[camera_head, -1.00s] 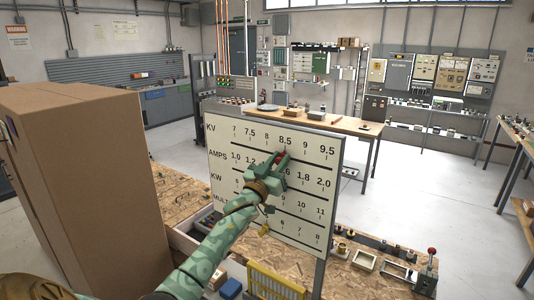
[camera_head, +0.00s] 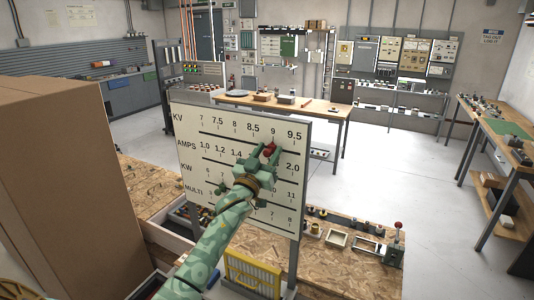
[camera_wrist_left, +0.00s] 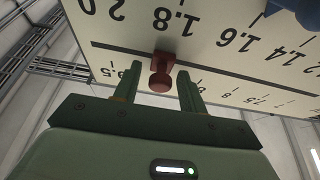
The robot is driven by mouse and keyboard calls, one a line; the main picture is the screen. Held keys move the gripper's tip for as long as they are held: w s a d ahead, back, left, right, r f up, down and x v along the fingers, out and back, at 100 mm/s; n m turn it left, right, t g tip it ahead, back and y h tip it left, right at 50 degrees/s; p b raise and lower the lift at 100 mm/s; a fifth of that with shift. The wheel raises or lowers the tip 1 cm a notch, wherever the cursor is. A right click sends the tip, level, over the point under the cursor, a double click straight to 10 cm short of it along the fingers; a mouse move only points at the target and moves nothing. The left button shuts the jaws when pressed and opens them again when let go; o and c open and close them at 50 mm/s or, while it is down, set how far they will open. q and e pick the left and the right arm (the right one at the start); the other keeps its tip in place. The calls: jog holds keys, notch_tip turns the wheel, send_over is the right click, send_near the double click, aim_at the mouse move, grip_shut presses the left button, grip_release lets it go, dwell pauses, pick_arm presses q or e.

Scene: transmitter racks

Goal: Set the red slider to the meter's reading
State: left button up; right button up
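The white scale board (camera_head: 190,112) has rows marked KV, AMPS, KW and MULTI. The red slider (camera_head: 270,149) sits on the track under the KV row, at about the 9 mark. My left gripper (camera_head: 263,152) is at the board with its fingers either side of the red slider. In the left wrist view, the red slider's knob (camera_wrist_left: 160,79) is between the two fingers (camera_wrist_left: 157,86), with small gaps on both sides. No meter reading can be made out. My right gripper is not in view.
A blue slider (camera_wrist_left: 297,10) shows at the top right of the left wrist view. A large cardboard box (camera_head: 75,190) stands at left. A wooden bench (camera_head: 345,265) with small parts lies under the board. A yellow rack (camera_head: 252,277) stands in front.

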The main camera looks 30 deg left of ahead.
pick_arm(q)
jog(key=b+v, duration=0.3)
jog(key=v, duration=1.3)
jog(key=shift+f, duration=0.15)
jog(key=shift+s+f, duration=0.1)
